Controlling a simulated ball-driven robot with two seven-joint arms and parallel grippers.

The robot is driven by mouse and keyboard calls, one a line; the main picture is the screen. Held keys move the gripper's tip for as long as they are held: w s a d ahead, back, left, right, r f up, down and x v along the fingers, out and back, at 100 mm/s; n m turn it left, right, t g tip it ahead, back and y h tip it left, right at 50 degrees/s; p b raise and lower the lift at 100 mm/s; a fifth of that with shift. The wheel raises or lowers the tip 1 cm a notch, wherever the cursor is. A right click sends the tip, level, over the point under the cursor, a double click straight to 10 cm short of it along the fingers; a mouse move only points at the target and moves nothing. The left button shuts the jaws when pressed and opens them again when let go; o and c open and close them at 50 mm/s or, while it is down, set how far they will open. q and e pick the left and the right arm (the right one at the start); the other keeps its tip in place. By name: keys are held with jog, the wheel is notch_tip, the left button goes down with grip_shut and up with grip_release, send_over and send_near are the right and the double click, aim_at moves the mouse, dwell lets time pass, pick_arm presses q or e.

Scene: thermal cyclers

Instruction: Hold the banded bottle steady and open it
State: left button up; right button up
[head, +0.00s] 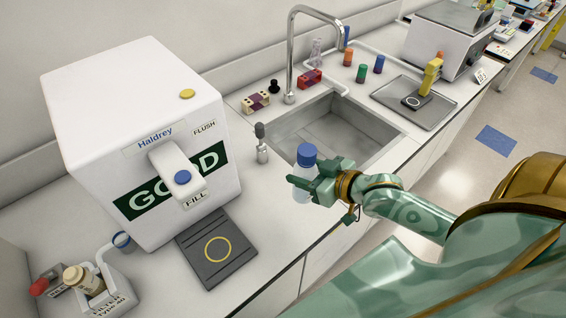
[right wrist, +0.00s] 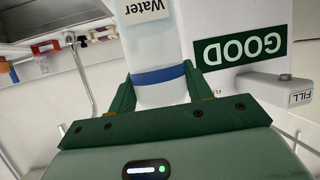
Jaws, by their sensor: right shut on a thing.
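The banded bottle (head: 301,196) is pale with a blue cap (head: 306,154) and stands about upright at the counter's front edge, left of the sink. My right gripper (head: 306,180) is shut on its body below the cap. In the right wrist view, the bottle (right wrist: 158,92) sits between the two green fingers (right wrist: 158,80) and shows a blue band and a label reading "Water". The fingers hide part of the bottle in the head view, and I cannot tell whether its base touches the counter. My left gripper is not in view.
A white dispenser (head: 105,90) marked Haldrey stands at left, with a dark pad (head: 205,262) before it. A sink (head: 330,130) with a tall faucet (head: 290,60) lies behind the bottle. A small grey-topped vial (head: 262,150) stands nearby. A tray (head: 440,108) is further right.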

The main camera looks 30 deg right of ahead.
jog(key=shift+v, duration=1.05)
jog(key=o, duration=0.4)
jog(key=shift+w+d, duration=0.1)
jog(key=shift+d, duration=0.05)
jog(key=c, duration=0.8)
jog(key=shift+o, duration=0.2)
